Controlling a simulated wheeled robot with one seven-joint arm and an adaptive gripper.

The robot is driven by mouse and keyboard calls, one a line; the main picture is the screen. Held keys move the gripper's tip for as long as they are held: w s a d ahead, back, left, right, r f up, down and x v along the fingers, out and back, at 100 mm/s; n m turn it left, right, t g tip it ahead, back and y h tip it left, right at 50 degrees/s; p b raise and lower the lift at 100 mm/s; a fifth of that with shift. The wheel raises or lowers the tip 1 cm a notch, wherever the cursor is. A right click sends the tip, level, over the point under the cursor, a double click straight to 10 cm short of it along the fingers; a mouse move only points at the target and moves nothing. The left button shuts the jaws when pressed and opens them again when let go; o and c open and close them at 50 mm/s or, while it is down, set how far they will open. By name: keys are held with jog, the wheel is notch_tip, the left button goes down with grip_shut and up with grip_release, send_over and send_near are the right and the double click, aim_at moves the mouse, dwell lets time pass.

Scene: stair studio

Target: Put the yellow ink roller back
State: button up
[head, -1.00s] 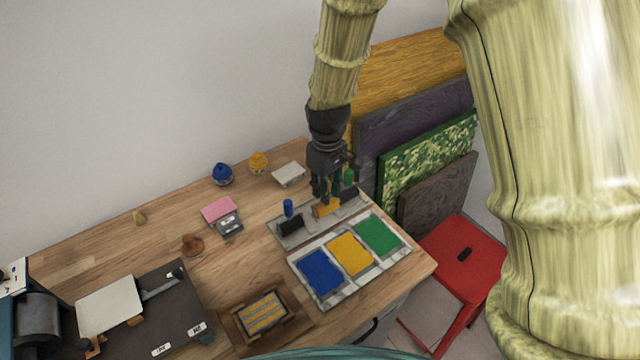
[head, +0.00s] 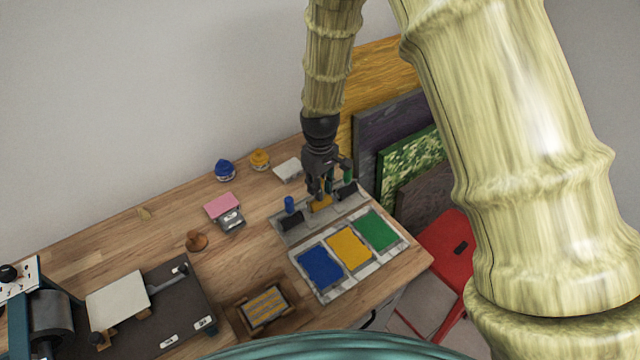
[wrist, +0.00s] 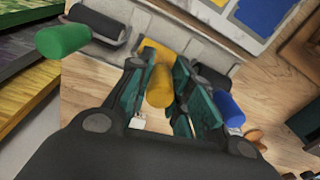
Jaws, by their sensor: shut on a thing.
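My gripper (head: 319,192) is shut on the yellow ink roller (head: 321,204) at the grey roller rack (head: 305,228). The wrist view shows the roller's yellow handle (wrist: 160,86) between the dark green fingers (wrist: 158,100), with its yellow drum beyond it, at the rack's middle. I cannot tell whether the drum rests fully in the rack. A blue-handled roller (head: 289,204) stands to the left in the rack and a green-handled roller (head: 347,175) to the right. The green handle (wrist: 62,41) and blue handle (wrist: 229,108) flank my fingers in the wrist view.
An ink slab (head: 315,293) with blue, yellow and green patches lies in front of the rack. Blue (head: 225,169) and yellow (head: 259,159) ink pots stand behind. Boards (head: 390,125) lean at the right, near a red stool (head: 445,245). The table's left middle is mostly clear.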

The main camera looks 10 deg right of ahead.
jog(key=shift+f, duration=0.4)
jog(key=shift+f, duration=0.15)
jog(key=o, duration=0.9)
jog(key=shift+r, duration=0.55)
jog(key=shift+r+b, duration=2.05)
jog(key=shift+r, duration=3.95)
